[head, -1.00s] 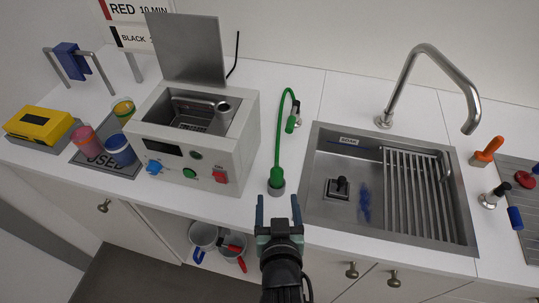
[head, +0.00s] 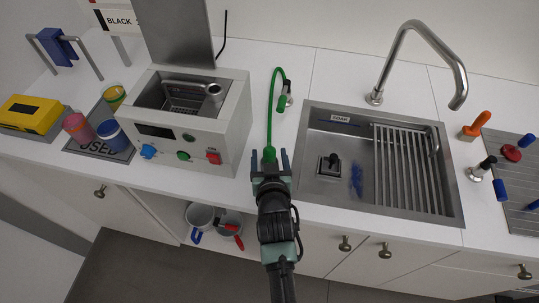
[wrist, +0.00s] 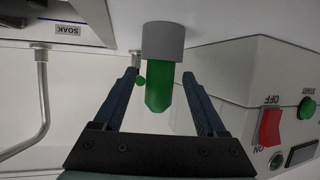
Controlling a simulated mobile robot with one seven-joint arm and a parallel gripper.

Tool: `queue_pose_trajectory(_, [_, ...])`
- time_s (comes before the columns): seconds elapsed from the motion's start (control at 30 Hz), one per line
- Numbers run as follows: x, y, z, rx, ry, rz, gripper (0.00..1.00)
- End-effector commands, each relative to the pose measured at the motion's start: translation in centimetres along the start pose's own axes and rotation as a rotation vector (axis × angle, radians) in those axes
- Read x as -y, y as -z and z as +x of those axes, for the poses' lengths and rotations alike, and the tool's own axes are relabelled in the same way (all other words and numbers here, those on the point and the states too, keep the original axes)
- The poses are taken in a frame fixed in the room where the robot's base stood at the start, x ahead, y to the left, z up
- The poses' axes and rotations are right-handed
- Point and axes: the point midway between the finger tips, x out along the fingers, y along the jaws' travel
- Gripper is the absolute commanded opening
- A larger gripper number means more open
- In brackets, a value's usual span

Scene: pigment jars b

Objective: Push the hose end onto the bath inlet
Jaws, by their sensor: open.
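The green hose (head: 271,105) arches over the counter from a fitting near the back. Its thick green end (head: 268,153) is upright in a grey collar at the counter's front; in the wrist view the green end (wrist: 158,92) and grey collar (wrist: 162,41) appear upside down. My gripper (head: 270,161) is open, with one finger on each side of the green end; in the wrist view gaps show beside it. The bath (head: 232,125) is a white box left of the hose, lid raised.
A sink (head: 340,190) with a drain rack and tall tap lies right of my gripper. Jars (head: 110,133) and a yellow box (head: 30,115) stand left of the bath. The bath's right wall is near the hose.

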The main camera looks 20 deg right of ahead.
Motion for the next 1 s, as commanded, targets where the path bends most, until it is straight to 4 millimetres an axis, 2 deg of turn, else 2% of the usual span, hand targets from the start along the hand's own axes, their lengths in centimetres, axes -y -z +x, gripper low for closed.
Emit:
queue_pose_trajectory(0.23, [-0.1, 0.2, 2.6, -0.001, 0.000, 0.000, 0.74])
queue_pose_trajectory(0.57, [-0.1, 0.1, 3.1, 0.000, 0.000, -0.001, 0.74])
queue_pose_trajectory(0.9, [-0.1, 0.2, 3.0, 0.000, 0.000, -0.001, 0.14])
queue_pose_trajectory(1.0, [-0.1, 0.2, 3.0, 0.000, 0.000, -0.001, 0.00])
